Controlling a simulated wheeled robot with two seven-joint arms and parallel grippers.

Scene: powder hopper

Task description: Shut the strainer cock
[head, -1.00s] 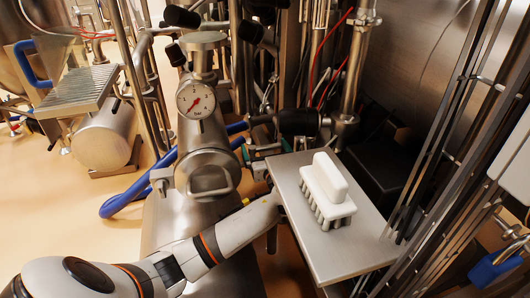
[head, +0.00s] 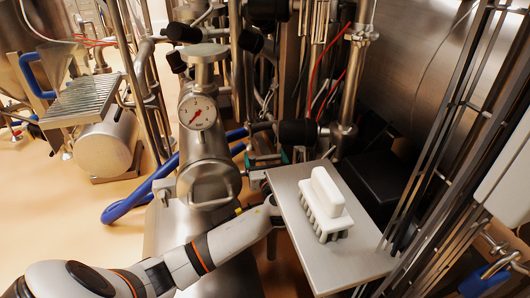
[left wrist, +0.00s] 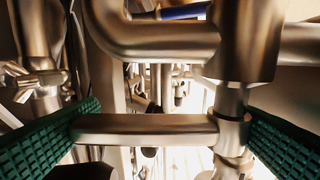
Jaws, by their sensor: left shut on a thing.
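My left gripper (head: 266,160) is partly hidden beside the far left corner of the flat metal plate, below the pipework. In the left wrist view its green ribbed pads (left wrist: 160,131) sit at the two ends of a short metal lever, the cock handle (left wrist: 140,128). The gripper is shut on this handle. The handle lies level across the picture and joins an upright stem (left wrist: 232,105) at its right end, under a thick pipe. The strainer (head: 205,155), which I take to be the upright steel body with the pressure gauge (head: 198,111), stands left of the gripper. My right gripper does not show.
The metal plate (head: 350,265) carries a white brush (head: 325,205) close to my left forearm. A blue hose (head: 130,205) curves on the left. Black-handled valves (head: 297,132) and dense pipes stand behind the gripper. Upright rails (head: 440,150) line the right side.

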